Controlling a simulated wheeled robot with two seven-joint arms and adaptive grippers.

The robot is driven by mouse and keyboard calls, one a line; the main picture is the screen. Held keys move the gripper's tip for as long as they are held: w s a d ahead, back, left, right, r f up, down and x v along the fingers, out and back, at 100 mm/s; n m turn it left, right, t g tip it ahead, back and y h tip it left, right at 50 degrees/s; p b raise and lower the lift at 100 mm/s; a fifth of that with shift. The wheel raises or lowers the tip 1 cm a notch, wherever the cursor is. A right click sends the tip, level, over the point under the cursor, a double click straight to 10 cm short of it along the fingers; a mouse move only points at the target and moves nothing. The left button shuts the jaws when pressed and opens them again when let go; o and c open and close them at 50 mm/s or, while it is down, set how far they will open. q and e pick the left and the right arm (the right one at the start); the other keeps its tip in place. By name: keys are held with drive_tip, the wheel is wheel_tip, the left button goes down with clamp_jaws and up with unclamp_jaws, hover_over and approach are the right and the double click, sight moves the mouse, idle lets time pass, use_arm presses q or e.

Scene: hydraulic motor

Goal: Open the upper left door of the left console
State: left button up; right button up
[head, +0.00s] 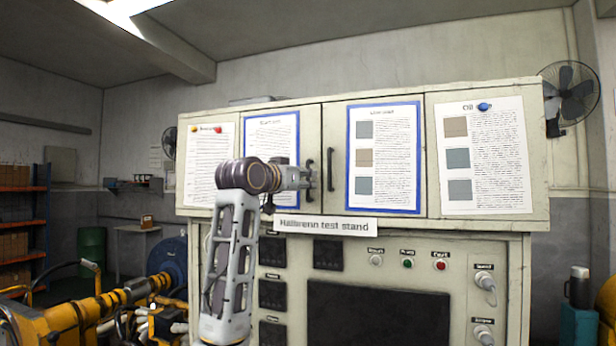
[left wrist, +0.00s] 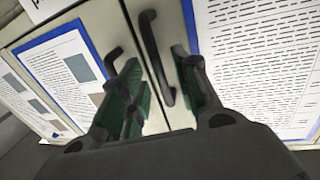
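The console's upper left door (head: 311,125) is closed and carries a blue-framed sheet. Its dark vertical handle (head: 309,168) is near the door's right edge, partly hidden by my left gripper (head: 307,178). The left wrist view looks upside down relative to the head view. There, my left gripper (left wrist: 158,85) is open, with green-padded fingers on either side of the left door's handle (left wrist: 155,55). I cannot tell whether a finger touches it. The neighbouring door's handle (left wrist: 113,62) is partly behind one finger. My right gripper is in neither view.
The right door (head: 335,125), also closed, has its own handle (head: 331,170) close beside. Below hang a "Hallbrenn test stand" label (head: 325,225) and a panel with buttons and a dark screen (head: 378,312). A fan (head: 571,93) is at right, yellow machinery (head: 90,310) at lower left.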

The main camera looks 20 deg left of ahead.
use_arm(q)
drive_tip(key=shift+p+x, duration=0.35)
drive_tip(key=shift+x, duration=1.05)
clamp_jaws()
